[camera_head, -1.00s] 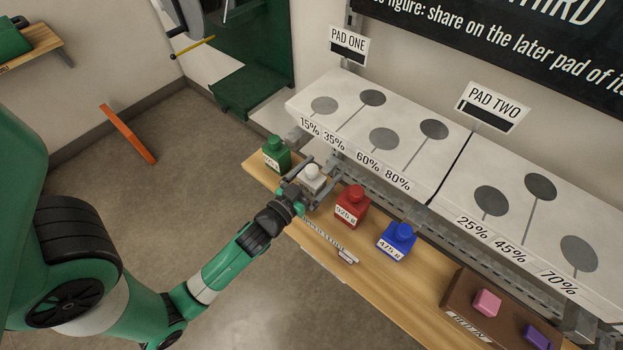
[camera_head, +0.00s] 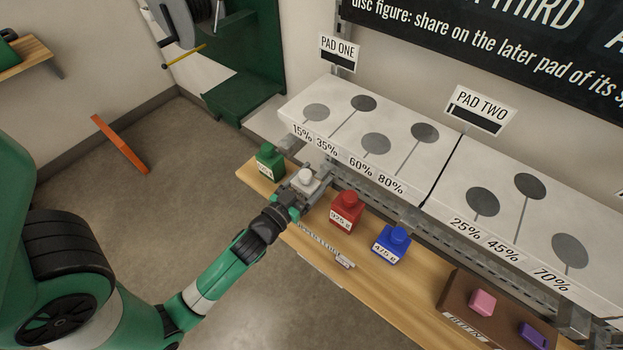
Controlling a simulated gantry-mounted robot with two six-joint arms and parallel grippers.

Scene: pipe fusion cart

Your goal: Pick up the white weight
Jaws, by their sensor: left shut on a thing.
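The white weight (camera_head: 306,177) is a small block with a rounded knob on top, at the left part of the wooden shelf (camera_head: 400,300). My left gripper (camera_head: 303,184) reaches in from the lower left and is shut on the white weight, a finger on either side. Whether the weight touches the shelf I cannot tell. The green weight (camera_head: 269,162) stands to its left. The red weight (camera_head: 346,209) and the blue weight (camera_head: 391,246) stand to its right. My right gripper is not in view.
Behind the shelf is a pale bench with grey discs and percent labels, signed PAD ONE (camera_head: 340,49) and PAD TWO (camera_head: 481,108). A brown tray (camera_head: 458,290) at the lower right holds a pink block (camera_head: 482,301) and a purple block (camera_head: 532,334). Open floor lies at the left.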

